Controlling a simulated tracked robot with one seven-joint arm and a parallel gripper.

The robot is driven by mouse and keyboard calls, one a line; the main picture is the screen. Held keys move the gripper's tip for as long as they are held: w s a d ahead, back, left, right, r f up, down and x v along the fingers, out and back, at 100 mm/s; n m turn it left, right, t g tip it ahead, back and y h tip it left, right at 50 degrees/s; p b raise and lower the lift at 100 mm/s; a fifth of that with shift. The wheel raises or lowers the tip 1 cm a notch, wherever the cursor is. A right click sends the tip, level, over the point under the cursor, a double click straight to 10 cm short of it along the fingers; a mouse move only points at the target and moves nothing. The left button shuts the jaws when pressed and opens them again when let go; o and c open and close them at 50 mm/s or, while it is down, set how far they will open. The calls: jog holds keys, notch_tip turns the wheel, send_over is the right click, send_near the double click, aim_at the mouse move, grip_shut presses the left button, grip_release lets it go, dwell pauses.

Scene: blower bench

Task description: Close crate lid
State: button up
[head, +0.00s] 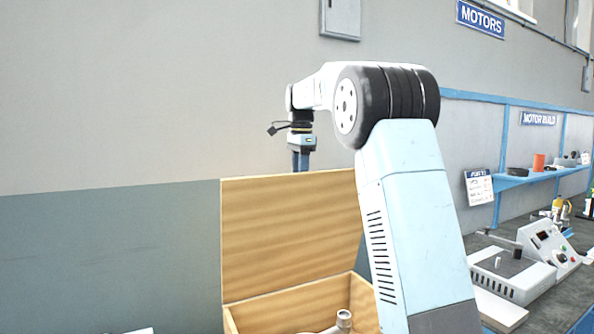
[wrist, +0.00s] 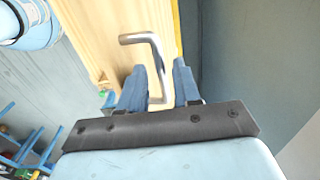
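The wooden crate (head: 232,322) stands at the lower middle of the head view. Its lid (head: 285,230) is raised, standing nearly upright, with its inner face showing. My gripper (head: 301,168) points down at the lid's top edge, its fingertips hidden behind the lid. In the wrist view the lid's wood (wrist: 95,25) carries a bent metal handle (wrist: 156,48). There my blue fingers (wrist: 160,80) are apart, one on each side of the handle's leg, with gaps visible. I cannot tell whether either finger touches the handle.
A grey metal part (head: 343,319) shows inside the crate. To the right is a workbench (head: 572,290) with a control box (head: 546,245). A blue shelf (head: 545,176) runs along the wall. The wall left of the lid is bare.

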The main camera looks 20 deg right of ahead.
grip_shut()
dwell(0.3)
